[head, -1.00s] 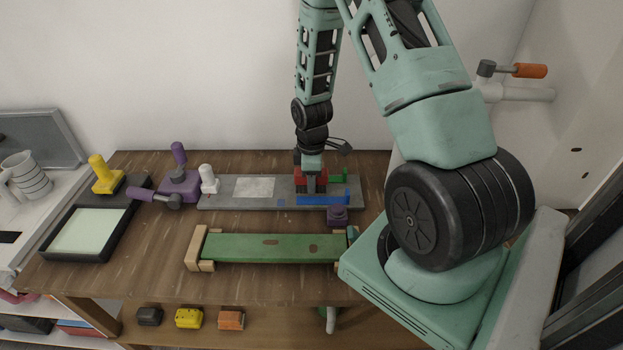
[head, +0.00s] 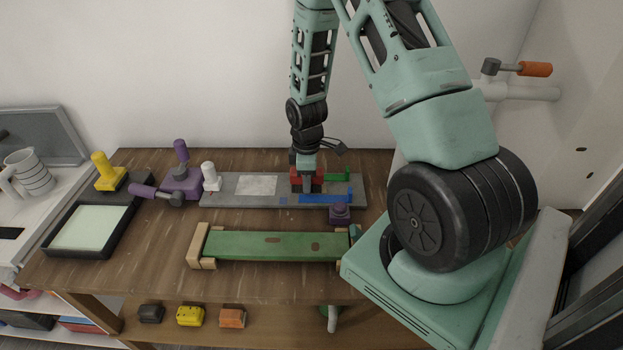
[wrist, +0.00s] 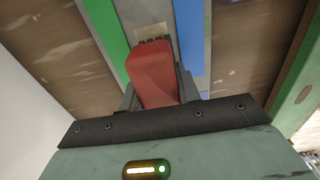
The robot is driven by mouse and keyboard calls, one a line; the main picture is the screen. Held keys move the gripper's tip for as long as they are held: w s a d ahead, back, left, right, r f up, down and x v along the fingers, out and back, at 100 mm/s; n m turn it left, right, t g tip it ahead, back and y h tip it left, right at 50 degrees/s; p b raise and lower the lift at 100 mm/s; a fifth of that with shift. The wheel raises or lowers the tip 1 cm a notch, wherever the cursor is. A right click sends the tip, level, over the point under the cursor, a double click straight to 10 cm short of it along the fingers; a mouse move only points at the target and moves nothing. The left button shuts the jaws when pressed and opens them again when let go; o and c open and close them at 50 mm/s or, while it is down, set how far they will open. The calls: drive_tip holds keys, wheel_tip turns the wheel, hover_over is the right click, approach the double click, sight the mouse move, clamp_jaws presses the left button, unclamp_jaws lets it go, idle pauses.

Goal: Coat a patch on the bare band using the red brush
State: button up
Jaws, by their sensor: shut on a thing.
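My gripper (head: 307,178) is shut on the red brush (wrist: 152,73), low over the right part of a grey board (head: 226,190). In the wrist view the brush's dark bristles point at a small pale patch (wrist: 160,32) on the grey band between a green strip (wrist: 108,28) and a blue strip (wrist: 189,35). I cannot tell for sure whether the bristles touch the board. In the head view the green strip (head: 338,176) lies behind the blue strip (head: 326,199). A larger pale square (head: 256,185) is on the board's left half.
A green plank on wooden blocks (head: 235,244) lies in front. A purple block (head: 340,213) stands by the board's front edge. A white stamp-like tool (head: 210,177), purple tools (head: 181,182), a yellow one (head: 108,174) and a black-rimmed tray (head: 66,252) are on the left.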

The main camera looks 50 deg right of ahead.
sight(320, 171)
idle(0.4)
drive_tip(key=shift+s+d, duration=1.1)
drive_tip(key=shift+s, duration=0.15)
drive_tip(key=shift+w+a, duration=0.15)
drive_tip(key=shift+w+a, duration=1.05)
drive_tip(key=shift+w, duration=0.1)
drive_tip(key=shift+d, duration=0.1)
drive_tip(key=shift+s+d+p, duration=0.35)
drive_tip(key=shift+s+d, duration=0.25)
drive_tip(key=shift+s, duration=0.15)
